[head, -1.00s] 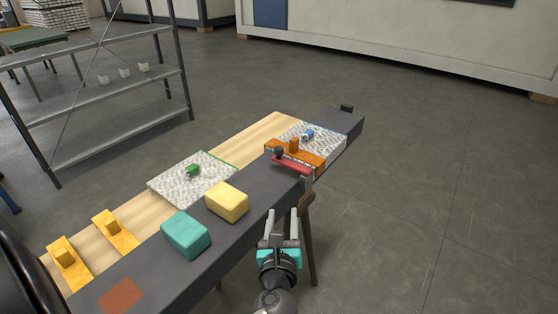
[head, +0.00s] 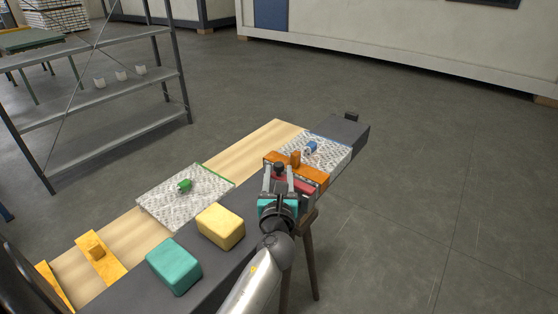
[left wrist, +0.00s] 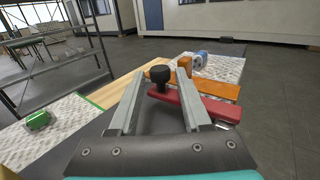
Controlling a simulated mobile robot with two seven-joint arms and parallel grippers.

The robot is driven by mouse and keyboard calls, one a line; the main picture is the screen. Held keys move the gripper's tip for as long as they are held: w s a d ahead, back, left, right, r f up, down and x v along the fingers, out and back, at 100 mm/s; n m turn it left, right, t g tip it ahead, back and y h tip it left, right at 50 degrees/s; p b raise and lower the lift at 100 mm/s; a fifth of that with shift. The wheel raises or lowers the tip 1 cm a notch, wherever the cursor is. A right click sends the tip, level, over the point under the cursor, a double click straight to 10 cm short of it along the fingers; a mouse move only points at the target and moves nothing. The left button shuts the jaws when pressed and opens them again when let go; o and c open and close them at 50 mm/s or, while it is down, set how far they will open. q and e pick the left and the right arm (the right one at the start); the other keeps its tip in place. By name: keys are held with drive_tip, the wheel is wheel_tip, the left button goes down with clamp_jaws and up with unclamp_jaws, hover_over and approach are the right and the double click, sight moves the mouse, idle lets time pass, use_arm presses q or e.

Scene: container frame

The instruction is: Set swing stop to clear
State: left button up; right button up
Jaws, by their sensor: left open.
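The swing stop is a red bar (left wrist: 205,106) with a black knob (left wrist: 160,76) on one end. It lies along the front of an orange block or rail (head: 316,176) near the bench's far right part. My left gripper (head: 279,173) is open, with its fingers pointing at the stop. In the left wrist view the black knob shows between the two fingers (left wrist: 160,88). I cannot tell whether either finger touches it. In the head view the gripper hides much of the red bar. My right gripper is not in view.
A blue part (head: 311,147) lies on a speckled mat behind the orange rail. A green part (head: 184,186) lies on another mat (head: 160,205). A yellow block (head: 221,227) and a teal block (head: 174,265) sit on the dark beam. A shelf rack (head: 110,80) stands at the back left.

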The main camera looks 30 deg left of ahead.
sight(279, 163)
use_arm(q)
drive_tip(key=x, duration=0.4)
drive_tip(key=shift+w+b, duration=0.1)
drive_tip(key=shift+b, duration=0.2)
drive_tip(key=shift+w+a, duration=0.4)
drive_tip(key=shift+w, duration=0.15)
drive_tip(key=shift+w+a, duration=0.1)
drive_tip(key=shift+w, duration=0.1)
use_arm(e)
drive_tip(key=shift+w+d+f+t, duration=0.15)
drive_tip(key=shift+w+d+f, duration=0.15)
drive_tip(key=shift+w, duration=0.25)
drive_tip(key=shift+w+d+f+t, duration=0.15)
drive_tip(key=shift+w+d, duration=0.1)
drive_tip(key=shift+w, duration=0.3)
use_arm(q)
drive_tip(key=shift+c, duration=0.2)
clamp_jaws()
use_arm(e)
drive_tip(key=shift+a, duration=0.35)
